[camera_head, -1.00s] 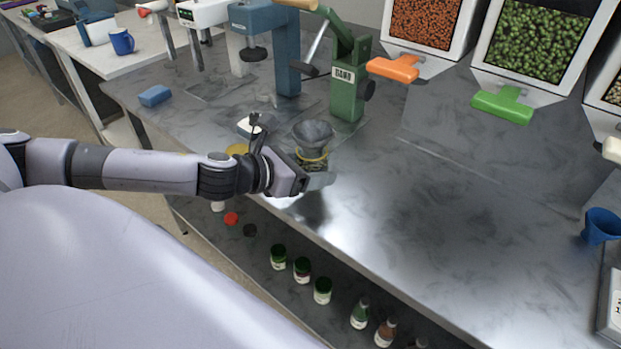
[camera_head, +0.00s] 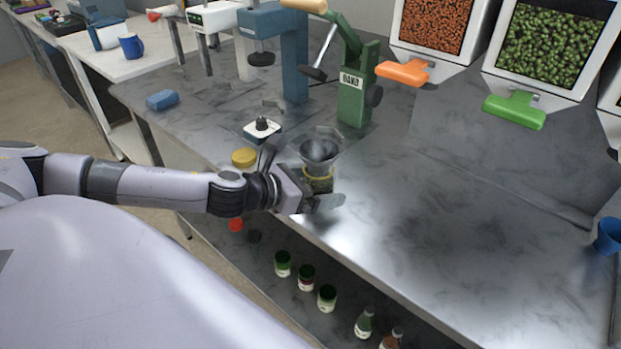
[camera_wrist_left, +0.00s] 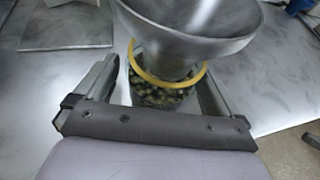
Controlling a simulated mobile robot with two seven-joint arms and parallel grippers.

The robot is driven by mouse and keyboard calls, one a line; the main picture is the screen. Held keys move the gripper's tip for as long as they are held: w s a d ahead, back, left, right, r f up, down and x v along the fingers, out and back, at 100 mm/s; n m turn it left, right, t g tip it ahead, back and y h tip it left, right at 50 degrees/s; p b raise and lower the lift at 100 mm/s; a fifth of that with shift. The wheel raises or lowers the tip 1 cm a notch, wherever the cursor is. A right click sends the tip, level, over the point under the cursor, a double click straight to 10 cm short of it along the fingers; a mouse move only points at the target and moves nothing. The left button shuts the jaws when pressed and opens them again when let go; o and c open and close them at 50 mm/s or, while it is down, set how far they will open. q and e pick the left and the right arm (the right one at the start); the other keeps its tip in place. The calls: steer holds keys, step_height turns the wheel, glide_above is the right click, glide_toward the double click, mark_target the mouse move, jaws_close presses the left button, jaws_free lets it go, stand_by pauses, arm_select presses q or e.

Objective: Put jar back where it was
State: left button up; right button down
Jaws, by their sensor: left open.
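A clear jar (camera_head: 319,184) with green and dark contents stands on the metal counter near its front edge. A grey metal funnel (camera_head: 320,151) sits on top of it, with a yellow ring around the jar's mouth. My left gripper (camera_head: 318,197) is open at the jar, its near finger low in front of it. In the left wrist view the jar (camera_wrist_left: 158,97) stands between the two spread fingers, with gaps beside it. The funnel (camera_wrist_left: 190,28) covers part of the jar from above. My right gripper is not in view.
A yellow lid (camera_head: 244,157) and a small white scale-like device (camera_head: 262,130) lie left of the jar. A green hand press (camera_head: 354,90) stands behind it. Several jars and bottles, including a green-topped jar (camera_head: 283,264), stand on the lower shelf.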

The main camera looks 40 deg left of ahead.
arm_select(q)
steer(key=b+v, duration=0.2)
steer(key=v, duration=0.4)
steer(key=shift+f, duration=0.15)
steer(key=b+v, duration=0.3)
steer(key=v, duration=0.3)
stand_by(0.6)
steer(key=shift+s, duration=0.1)
